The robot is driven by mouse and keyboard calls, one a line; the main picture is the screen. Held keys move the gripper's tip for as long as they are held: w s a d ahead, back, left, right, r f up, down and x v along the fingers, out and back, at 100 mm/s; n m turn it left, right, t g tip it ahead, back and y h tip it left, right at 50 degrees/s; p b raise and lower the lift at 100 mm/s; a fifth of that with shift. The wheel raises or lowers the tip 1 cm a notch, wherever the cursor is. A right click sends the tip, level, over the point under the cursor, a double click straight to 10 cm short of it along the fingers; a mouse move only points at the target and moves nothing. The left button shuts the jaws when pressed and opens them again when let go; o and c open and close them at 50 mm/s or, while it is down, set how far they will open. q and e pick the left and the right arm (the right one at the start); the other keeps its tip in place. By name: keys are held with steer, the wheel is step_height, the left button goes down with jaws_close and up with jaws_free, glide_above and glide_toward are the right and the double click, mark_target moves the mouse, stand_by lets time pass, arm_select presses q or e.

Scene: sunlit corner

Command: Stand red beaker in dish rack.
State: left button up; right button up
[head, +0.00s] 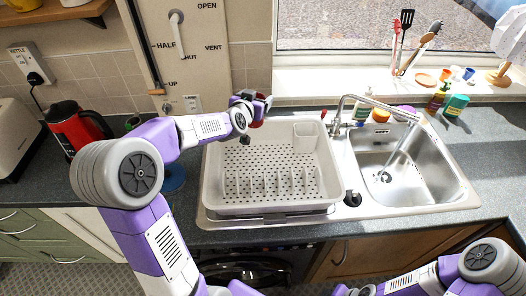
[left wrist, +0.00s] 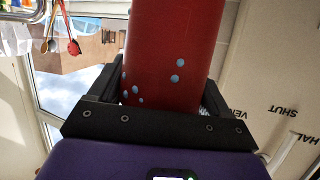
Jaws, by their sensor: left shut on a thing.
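The red beaker shows large in the left wrist view (left wrist: 172,55), dark red with pale blue spots. My left gripper (left wrist: 158,100) is shut on it, with one black finger on each side. In the head view my left gripper (head: 258,104) is over the back edge of the dish rack, left of its middle. Only a small dark red part of the beaker (head: 258,122) shows there; my gripper hides most of it. The pale dish rack (head: 216,190) stands on the drainer left of the sink, empty, with a row of upright dividers near its front. My right gripper's fingers are not visible.
A steel sink (head: 440,185) with a tap (head: 345,108) is right of the rack. A red kettle (head: 76,128) and a toaster (head: 16,135) stand at the left. Bottles and cups line the sill at the right. The rack's inside is clear.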

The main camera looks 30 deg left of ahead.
arm_select(q)
steer(key=shift+s+f+b, duration=0.3)
steer(key=shift+f+b, duration=0.05)
steer(key=shift+f, duration=0.2)
steer(key=shift+w+f, duration=0.1)
steer(key=shift+f, duration=0.15)
step_height(320, 180, down, 6)
steer(key=shift+w+r+b, duration=0.1)
steer(key=shift+r+b, duration=0.15)
steer(key=shift+b, duration=0.65)
step_height(320, 180, down, 4)
steer(key=shift+w+f+b, duration=0.1)
steer(key=shift+f+b, duration=0.15)
steer(key=shift+b, duration=0.15)
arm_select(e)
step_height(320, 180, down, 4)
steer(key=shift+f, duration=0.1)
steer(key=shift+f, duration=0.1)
